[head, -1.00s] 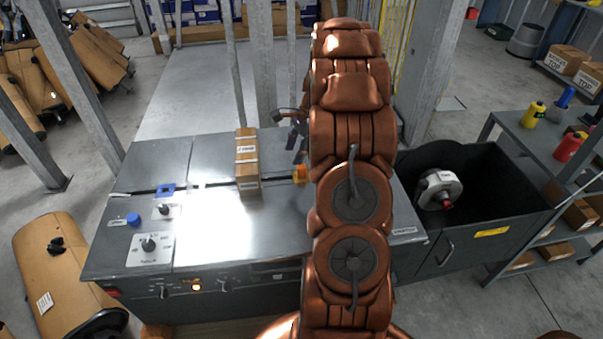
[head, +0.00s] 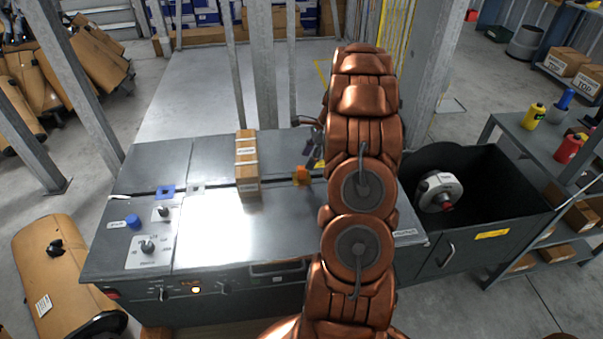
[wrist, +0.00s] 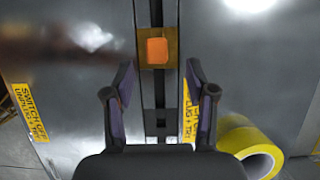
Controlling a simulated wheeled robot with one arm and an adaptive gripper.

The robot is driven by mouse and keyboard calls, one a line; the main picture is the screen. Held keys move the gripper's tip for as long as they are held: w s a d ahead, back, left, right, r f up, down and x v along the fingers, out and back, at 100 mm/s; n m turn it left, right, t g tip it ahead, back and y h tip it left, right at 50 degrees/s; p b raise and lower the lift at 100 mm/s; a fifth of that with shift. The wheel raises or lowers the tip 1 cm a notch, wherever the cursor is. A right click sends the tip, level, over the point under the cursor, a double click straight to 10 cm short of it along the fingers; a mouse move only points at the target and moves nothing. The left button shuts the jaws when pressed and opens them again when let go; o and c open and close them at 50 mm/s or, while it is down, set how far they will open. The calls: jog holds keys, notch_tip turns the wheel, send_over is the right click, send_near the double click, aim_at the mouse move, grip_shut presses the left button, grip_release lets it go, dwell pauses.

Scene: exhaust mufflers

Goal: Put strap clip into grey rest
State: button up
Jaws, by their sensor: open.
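An orange piece on a brownish-gold plate, which looks like the strap clip (head: 301,176), sits on the metal bench top at the dark slot. In the wrist view the orange piece (wrist: 157,50) lies ahead of my fingertips, roughly centred between them. My gripper (wrist: 160,92) is open and empty, with its two dark purple fingers either side of the slot. In the head view my arm hides much of the gripper. A pale grey square piece (head: 196,189), which may be the grey rest, lies on the left of the bench, beside a blue square one (head: 166,191).
A cardboard box (head: 247,165) stands on the bench between the grey piece and the clip. A yellow tape roll (wrist: 252,146) is at lower right in the wrist view. A blue knob (head: 133,221) and switches are at bench left. A black bin (head: 490,215) stands right.

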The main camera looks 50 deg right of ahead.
aim_at(302, 171)
jog(key=shift+w+a+f, duration=0.1)
jog(key=shift+a+f, duration=0.05)
jog(key=shift+f, duration=0.3)
jog(key=shift+p+x, duration=0.7)
jog(key=shift+x, duration=2)
jog(key=shift+a+r, duration=0.1)
grip_shut()
